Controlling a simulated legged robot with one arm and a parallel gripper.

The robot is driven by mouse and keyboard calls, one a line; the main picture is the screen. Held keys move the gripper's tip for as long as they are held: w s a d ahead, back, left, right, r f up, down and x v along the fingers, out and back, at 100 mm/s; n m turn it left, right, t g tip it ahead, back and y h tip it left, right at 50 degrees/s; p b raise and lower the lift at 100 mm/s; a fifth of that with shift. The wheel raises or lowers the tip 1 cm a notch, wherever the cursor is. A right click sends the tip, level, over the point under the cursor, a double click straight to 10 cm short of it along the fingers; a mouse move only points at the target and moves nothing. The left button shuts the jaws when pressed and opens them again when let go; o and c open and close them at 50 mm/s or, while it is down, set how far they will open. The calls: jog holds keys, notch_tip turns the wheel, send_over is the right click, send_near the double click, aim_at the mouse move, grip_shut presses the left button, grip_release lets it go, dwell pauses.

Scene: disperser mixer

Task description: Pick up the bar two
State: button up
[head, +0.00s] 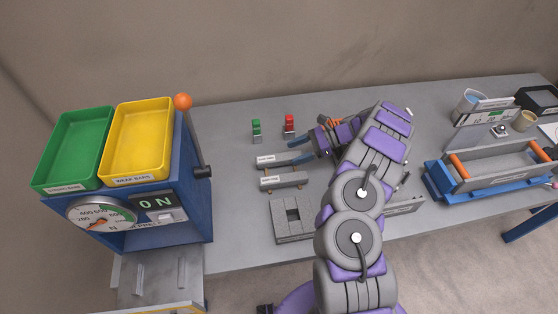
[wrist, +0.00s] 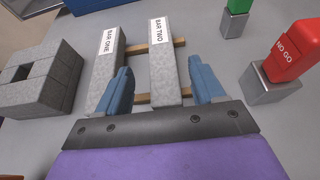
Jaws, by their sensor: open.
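Bar two (wrist: 165,78), a grey bar with a white label, lies on brown rails in the wrist view. In the head view it is the upper of two bars (head: 284,158). My gripper (wrist: 160,66) is open, with one blue finger on each side of bar two. The left finger is in the gap between bar two and bar one (wrist: 98,80); the right finger is on the outer side, apart from the bar. In the head view my gripper (head: 300,151) is at the right end of bar two. I cannot tell how high the fingers are above the rails.
Bar one lies parallel and close by. A grey block with a square hole (head: 292,220) is in front. A red NO GO block (wrist: 290,50) and a green block (head: 256,126) stand behind. A blue press with green and yellow trays (head: 140,140) stands left; a blue fixture (head: 490,172) stands right.

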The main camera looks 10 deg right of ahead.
aim_at(281, 157)
jog(key=shift+b+x, duration=0.8)
jog(key=shift+x, duration=1.85)
jog(key=shift+w+r, duration=0.15)
jog(key=shift+c, duration=0.5)
grip_shut()
